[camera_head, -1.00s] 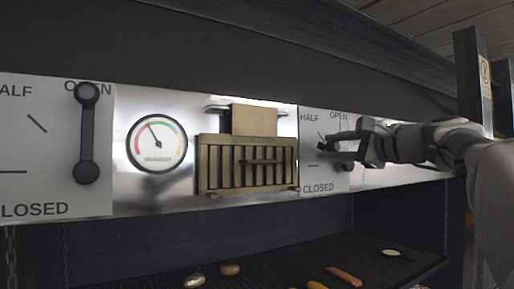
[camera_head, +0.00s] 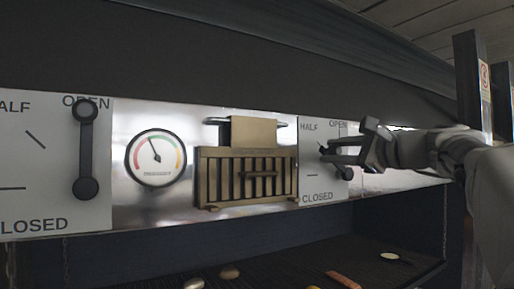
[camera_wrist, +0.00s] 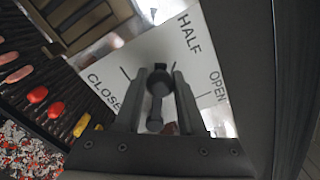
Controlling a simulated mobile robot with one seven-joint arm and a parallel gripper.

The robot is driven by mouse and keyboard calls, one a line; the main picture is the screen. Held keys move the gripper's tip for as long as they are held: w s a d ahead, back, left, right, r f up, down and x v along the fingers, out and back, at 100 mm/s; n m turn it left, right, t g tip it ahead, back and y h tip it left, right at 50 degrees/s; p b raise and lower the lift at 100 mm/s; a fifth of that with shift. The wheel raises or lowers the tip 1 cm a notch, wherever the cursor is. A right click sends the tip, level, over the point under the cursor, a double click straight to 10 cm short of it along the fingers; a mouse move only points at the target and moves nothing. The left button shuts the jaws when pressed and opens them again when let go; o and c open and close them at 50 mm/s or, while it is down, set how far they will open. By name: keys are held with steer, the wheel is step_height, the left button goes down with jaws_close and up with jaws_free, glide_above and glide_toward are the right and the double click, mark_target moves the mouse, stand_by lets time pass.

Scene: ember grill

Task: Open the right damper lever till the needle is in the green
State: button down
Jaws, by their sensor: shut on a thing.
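The right damper lever (camera_wrist: 157,85) is black and sits between the two fingers of my gripper (camera_wrist: 163,85) in the wrist view. In the head view my gripper (camera_head: 328,154) covers much of the lever at the right plate (camera_head: 312,185), marked HALF, OPEN and CLOSED. The gripper is shut on the lever, whose handle end is around the HALF direction, though its exact angle is partly hidden. The round gauge (camera_head: 155,158) is left of the vent; its needle points up and a little left. At this size I cannot be sure which coloured band it is on.
The left lever (camera_head: 86,150) stands upright towards OPEN on its own plate. A brass slatted vent (camera_head: 247,176) juts out between gauge and right plate. Below is the dark grill with food, including a sausage (camera_head: 343,280). A dark post (camera_head: 470,85) stands at right.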

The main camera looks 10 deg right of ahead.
steer(key=shift+w+d+r+m+p, duration=0.15)
steer(key=shift+d+r+m+p, duration=0.2)
steer(key=shift+r+m+p, duration=0.45)
steer(key=shift+d+r+m+p, duration=0.1)
steer(key=shift+d+m+p, duration=0.15)
steer(key=shift+m+p, duration=0.2)
steer(key=c, duration=0.5)
jaws_free()
steer(key=shift+w, duration=0.1)
steer(key=b+v, duration=0.3)
steer(key=v, duration=1.4)
steer(key=shift+s+d, duration=0.1)
steer(key=shift+s, duration=0.15)
